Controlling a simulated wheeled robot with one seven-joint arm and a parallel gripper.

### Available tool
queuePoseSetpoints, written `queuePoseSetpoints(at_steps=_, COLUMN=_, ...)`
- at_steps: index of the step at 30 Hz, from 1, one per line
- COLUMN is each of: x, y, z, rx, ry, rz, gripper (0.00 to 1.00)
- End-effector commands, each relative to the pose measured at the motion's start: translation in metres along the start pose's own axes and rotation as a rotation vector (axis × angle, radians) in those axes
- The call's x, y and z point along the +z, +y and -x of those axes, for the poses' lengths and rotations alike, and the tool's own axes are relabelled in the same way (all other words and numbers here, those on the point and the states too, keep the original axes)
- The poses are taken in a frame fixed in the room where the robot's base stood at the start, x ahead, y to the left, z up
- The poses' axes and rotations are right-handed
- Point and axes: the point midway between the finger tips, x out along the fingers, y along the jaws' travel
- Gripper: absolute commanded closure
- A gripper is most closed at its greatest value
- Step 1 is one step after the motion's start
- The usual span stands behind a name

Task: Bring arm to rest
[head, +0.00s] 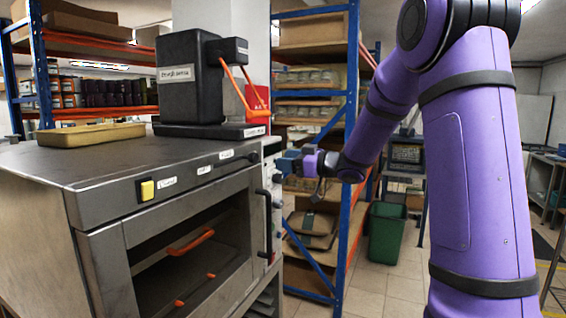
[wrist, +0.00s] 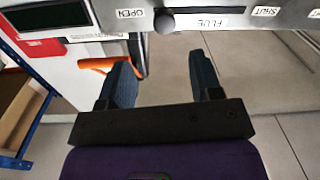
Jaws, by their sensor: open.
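My purple arm rises at the right of the head view and reaches back left. My gripper (head: 288,164) is beside the right side of the grey metal oven (head: 165,173). In the wrist view my gripper (wrist: 159,76) has its two dark blue fingers spread apart, with nothing between them but floor beyond. Past the fingertips is a metal strip (wrist: 235,22) with upside-down labels reading OPEN, FLUE and SHUT. A dark round knob (wrist: 163,21) sits on that strip between OPEN and FLUE, apart from the fingers.
A black device (head: 188,80) with an orange lever stands on the oven, near a yellowish tray (head: 90,136). Blue-posted shelving (head: 351,100) stands behind my gripper. A green bin (head: 387,233) is on the floor. An orange handle (wrist: 97,64) is close to the left finger in the wrist view.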

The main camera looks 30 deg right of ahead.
Motion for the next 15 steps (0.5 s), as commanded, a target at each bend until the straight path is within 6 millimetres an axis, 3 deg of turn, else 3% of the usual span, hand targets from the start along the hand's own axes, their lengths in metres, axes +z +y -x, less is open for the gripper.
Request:
queuePoseSetpoints(at_steps=8, x=-0.002, y=0.000, z=-0.001, rx=0.008, ry=-0.004, rz=0.004, gripper=0.41)
queuePoseSetpoints(at_steps=15, x=-0.032, y=-0.006, z=0.000, rx=0.214, ry=-0.101, rz=0.070, gripper=0.41)
